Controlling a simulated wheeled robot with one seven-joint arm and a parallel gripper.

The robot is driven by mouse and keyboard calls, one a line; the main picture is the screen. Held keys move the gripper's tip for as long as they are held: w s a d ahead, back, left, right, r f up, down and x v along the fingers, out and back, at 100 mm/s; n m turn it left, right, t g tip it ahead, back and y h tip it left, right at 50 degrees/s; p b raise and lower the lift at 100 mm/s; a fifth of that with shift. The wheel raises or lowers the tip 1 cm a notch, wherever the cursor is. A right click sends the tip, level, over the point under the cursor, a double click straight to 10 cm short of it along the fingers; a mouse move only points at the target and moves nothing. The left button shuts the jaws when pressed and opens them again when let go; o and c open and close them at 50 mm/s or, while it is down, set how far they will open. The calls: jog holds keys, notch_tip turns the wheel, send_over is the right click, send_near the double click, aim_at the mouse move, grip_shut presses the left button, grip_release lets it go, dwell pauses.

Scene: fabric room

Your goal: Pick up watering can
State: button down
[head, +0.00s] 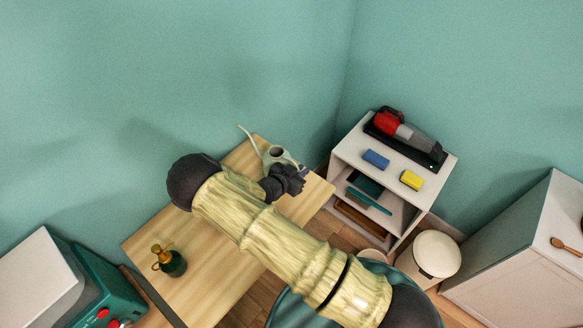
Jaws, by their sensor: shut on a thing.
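The watering can (274,154) is pale grey-white with a long thin spout that points up and left. It is in the head view, at the far end of the wooden table (198,287). My gripper (287,174) is dark and is at the can's near right side, shut on it. My gripper and wrist hide the can's lower part and handle, so I cannot tell whether its base touches the table.
A green spray bottle (172,262) with a brass top stands on the table's near left. Right of the table, a white shelf (344,147) holds a red and grey handheld vacuum (404,132), a blue block (376,159) and a yellow block (411,180). A white bin (437,254) stands below.

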notch_tip(320, 180, up, 10)
jog(key=b, duration=0.3)
dwell(0.9)
jog(key=shift+d, duration=0.1)
dwell(0.7)
